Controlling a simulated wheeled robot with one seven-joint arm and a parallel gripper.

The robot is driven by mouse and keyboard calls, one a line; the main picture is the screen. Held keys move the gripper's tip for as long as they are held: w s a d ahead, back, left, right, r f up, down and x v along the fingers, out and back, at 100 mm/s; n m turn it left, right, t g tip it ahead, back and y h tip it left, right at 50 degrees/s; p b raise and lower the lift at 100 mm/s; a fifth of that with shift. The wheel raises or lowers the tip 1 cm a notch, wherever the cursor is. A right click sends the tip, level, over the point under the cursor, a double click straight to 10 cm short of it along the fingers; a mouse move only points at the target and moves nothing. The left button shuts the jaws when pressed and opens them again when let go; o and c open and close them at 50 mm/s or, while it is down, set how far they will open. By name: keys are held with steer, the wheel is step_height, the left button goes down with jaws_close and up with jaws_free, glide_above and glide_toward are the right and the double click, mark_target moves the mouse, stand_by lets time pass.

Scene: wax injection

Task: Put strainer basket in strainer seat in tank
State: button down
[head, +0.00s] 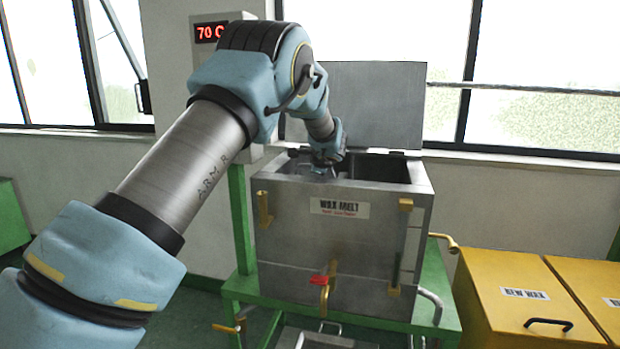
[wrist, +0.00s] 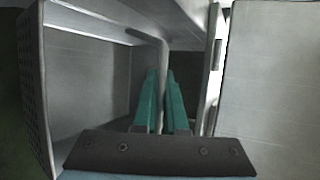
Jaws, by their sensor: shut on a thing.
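The grey tank (head: 345,240) marked "WAX MELT" stands on a green frame with its lid (head: 370,105) raised at the back. My gripper is down at the tank's opening in the head view, its jaws mostly hidden. In the wrist view its teal fingers (wrist: 164,85) are shut on a thin grey bent bar, the handle of the strainer basket. The basket's perforated wall (wrist: 33,100) shows at the left of the wrist view. Most of the basket is out of sight in the head view. I cannot make out the strainer seat, nor whether the basket touches it.
Tank walls are close around my gripper; a pale upright wall (wrist: 275,85) fills the right of the wrist view. Yellow bins (head: 520,295) stand at the right. A temperature display (head: 210,32) reads "70 C" behind my arm. A red-handled valve (head: 322,280) is on the tank's front.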

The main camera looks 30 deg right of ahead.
steer(key=shift+f, duration=0.35)
steer(key=shift+f, duration=0.15)
steer(key=c, duration=1)
jaws_free()
steer(key=b+v, duration=0.3)
steer(key=v, duration=0.9)
steer(key=shift+b, duration=0.35)
steer(key=shift+r, duration=0.3)
